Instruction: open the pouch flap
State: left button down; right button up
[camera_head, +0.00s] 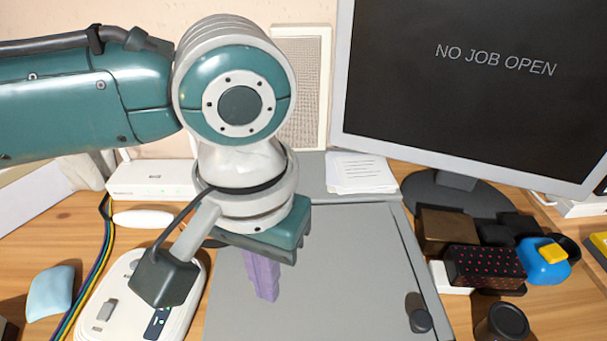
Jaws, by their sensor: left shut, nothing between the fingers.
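My left gripper (266,290) comes down from the left arm, with its purple fingers together and empty. The fingertips are over the left part of a large flat grey panel (345,265); I cannot tell whether they touch it. The panel has a raised right edge and a small dark knob (420,321) near its lower right. It lies flat, and its near edge runs out of the picture. Nothing else in view is plainly a pouch, and I cannot tell whether this panel is its flap. My arm hides part of the panel's far left. My right gripper is not in view.
A monitor (470,90) reading "NO JOB OPEN" stands at the back right. A white device (110,312) lies left of the panel, beside coloured cables (93,265) and a light blue pad (50,293). Dark boxes, a blue-and-yellow object (543,263) and a dark cup (502,325) crowd the right.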

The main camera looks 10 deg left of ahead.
pick_arm(q)
jog(key=shift+w+r+p, duration=0.15)
jog(key=shift+r+p, duration=0.25)
jog(key=shift+r, duration=0.1)
jog(key=shift+w+r+p, duration=0.15)
jog(key=shift+r+p, duration=0.2)
jog(key=shift+r, duration=0.15)
jog(key=w+r, duration=0.1)
jog(key=w+r+p, duration=0.1)
jog(key=w+r, duration=0.2)
jog(key=shift+d, duration=0.35)
jog(key=shift+w, duration=0.1)
jog(key=shift+w+d+r+b, duration=0.1)
jog(key=shift+w+r+b, duration=0.05)
jog(key=shift+w+b, duration=0.7)
jog(key=shift+w+d+r+b, duration=0.2)
jog(key=shift+w+b, duration=0.45)
jog(key=shift+w, duration=0.3)
jog(key=shift+w+d+r+b, duration=0.1)
jog(key=shift+w+r+b, duration=0.05)
jog(key=shift+w+b, duration=0.7)
